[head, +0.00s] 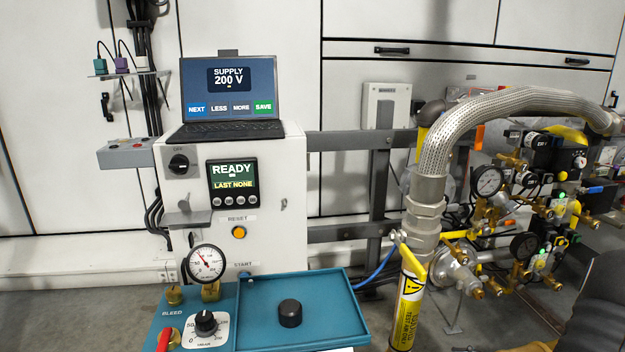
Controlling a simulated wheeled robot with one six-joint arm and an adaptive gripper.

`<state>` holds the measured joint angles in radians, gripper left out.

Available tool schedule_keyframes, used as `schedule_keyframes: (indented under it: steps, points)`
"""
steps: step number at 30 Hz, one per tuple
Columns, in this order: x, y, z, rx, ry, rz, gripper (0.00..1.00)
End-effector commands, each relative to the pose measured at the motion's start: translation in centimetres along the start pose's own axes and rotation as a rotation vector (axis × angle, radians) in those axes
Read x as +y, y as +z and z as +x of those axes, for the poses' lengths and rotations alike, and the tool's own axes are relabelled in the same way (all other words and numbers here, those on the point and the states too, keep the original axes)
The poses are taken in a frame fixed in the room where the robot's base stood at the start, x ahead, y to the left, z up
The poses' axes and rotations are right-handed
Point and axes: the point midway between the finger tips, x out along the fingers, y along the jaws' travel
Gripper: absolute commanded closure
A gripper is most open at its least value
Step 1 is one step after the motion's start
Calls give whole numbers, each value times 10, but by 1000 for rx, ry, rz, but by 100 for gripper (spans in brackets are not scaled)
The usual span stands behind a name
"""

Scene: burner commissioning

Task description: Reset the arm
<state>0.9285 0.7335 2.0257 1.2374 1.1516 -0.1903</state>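My gripper does not show in the head view. A dark grey rounded shape at the lower right edge may be part of my arm, but I cannot tell. The white control cabinet (275,215) stands left of centre. Its small display (233,186) reads READY and LAST NONE. Below it is an orange button (239,233) under a RESET label. A black rotary switch (179,164) is at the upper left of the cabinet. A laptop (230,88) on top shows SUPPLY 200 V with NEXT, LESS, MORE and SAVE.
A teal tray (352,330) in front holds a black knob-like piece (290,312). Beside it are a pressure gauge (206,264), a white dial (206,326) and a red-handled valve (168,340). A braided hose (480,115), yellow-labelled pipe (409,300) and brass valves crowd the right.

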Motion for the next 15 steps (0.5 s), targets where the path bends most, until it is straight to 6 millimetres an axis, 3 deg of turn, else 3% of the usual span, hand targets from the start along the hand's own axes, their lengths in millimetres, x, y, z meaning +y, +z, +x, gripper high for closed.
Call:
schedule_keyframes:
  steps: [1,3,15]
  points:
    - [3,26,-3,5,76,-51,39]
    - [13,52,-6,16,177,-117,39]
    - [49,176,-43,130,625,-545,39]
